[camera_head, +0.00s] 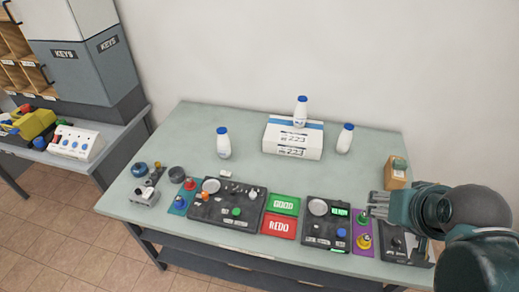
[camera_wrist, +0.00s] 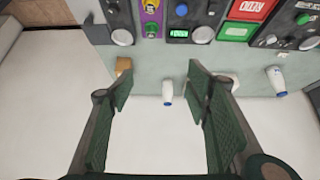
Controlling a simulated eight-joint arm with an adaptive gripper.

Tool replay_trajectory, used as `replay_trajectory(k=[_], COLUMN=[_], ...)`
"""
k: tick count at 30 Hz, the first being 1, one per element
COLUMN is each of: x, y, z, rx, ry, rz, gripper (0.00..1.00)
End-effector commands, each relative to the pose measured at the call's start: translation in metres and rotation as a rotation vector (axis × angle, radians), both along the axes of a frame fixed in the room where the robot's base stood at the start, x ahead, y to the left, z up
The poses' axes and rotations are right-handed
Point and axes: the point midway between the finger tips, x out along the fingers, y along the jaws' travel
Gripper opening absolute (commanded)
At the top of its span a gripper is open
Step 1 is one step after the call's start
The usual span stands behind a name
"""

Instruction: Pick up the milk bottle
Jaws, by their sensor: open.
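Three white milk bottles with blue caps show in the head view. One bottle (camera_head: 223,143) stands on the table left of a white box, one bottle (camera_head: 301,111) stands on top of the box, and one bottle (camera_head: 345,138) stands right of it. My gripper (camera_head: 378,205) is at the table's right side, over the control panels, apart from all bottles. In the wrist view my gripper (camera_wrist: 160,72) is open and empty, with one bottle (camera_wrist: 167,92) seen beyond and between its fingers. Another bottle (camera_wrist: 277,80) shows at right; I cannot tell which one it is.
The white box (camera_head: 292,138) sits at the table's back. A small brown box (camera_head: 395,178) stands near my arm. Control panels (camera_head: 228,204) and the GOOD and REDO plates (camera_head: 282,215) line the front. The table (camera_head: 185,130) is clear at the back left.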

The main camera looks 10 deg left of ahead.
Motion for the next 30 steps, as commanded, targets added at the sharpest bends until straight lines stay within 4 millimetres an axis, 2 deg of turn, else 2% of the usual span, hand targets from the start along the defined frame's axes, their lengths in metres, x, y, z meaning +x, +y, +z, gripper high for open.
replay_trajectory(k=[5,11,22,30], x=[0.007,0.029,0.096,0.148], y=[0.0,0.0,0.01,0.028], z=[0.001,0.004,0.013,0.018], rx=[-0.026,-0.117,-0.389,-0.598], ry=[-0.006,-0.023,-0.078,-0.119], rz=[0.024,0.1,0.328,0.497], gripper=[0.48,0.48,0.48,0.48])
